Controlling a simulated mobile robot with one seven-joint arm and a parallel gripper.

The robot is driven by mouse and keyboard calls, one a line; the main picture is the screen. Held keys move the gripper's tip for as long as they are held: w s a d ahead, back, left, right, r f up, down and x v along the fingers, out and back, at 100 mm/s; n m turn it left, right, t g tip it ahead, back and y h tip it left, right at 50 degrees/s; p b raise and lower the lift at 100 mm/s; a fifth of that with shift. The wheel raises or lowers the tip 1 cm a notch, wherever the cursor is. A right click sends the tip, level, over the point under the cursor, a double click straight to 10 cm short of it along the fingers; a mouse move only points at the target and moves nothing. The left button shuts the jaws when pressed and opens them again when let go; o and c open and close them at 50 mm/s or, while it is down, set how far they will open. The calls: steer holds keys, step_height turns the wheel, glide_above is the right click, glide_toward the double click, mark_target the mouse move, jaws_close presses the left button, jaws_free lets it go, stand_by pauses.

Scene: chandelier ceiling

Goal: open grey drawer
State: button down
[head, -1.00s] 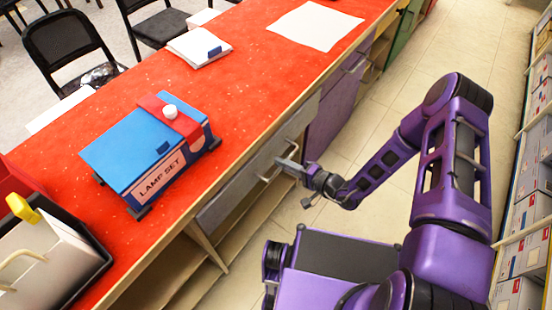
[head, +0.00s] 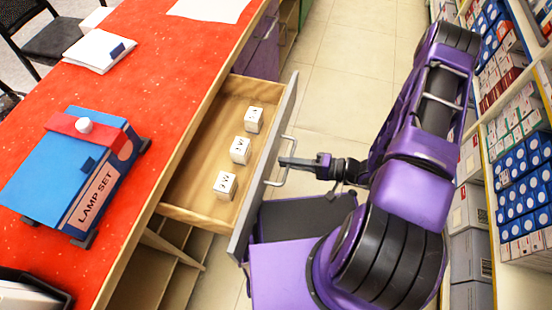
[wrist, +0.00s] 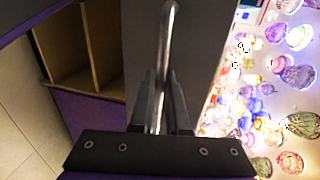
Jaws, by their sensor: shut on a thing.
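The grey drawer (head: 262,170) is pulled well out from under the red counter in the head view. Its wooden inside shows, with white lettered cubes (head: 240,150) standing in a row on its floor. My gripper (head: 286,162) is at the metal bar handle (head: 283,176) on the drawer's grey front. In the wrist view the two fingers (wrist: 162,115) are shut around the handle bar (wrist: 166,60), with the grey front panel (wrist: 195,60) behind it.
The red counter (head: 105,90) holds a blue lamp set box (head: 42,165) and a white stack (head: 98,50). Open shelves (head: 165,265) lie below the drawer. Stocked shelves (head: 515,120) line the right side. Tiled floor (head: 340,70) is clear beyond my arm.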

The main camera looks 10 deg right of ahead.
steer(key=shift+s+d, duration=0.1)
steer(key=shift+d, duration=0.2)
steer(key=c, duration=0.9)
jaws_free()
steer(key=shift+d, duration=0.1)
steer(key=v, duration=1.7)
steer(key=shift+s, duration=0.15)
steer(key=shift+d, duration=0.1)
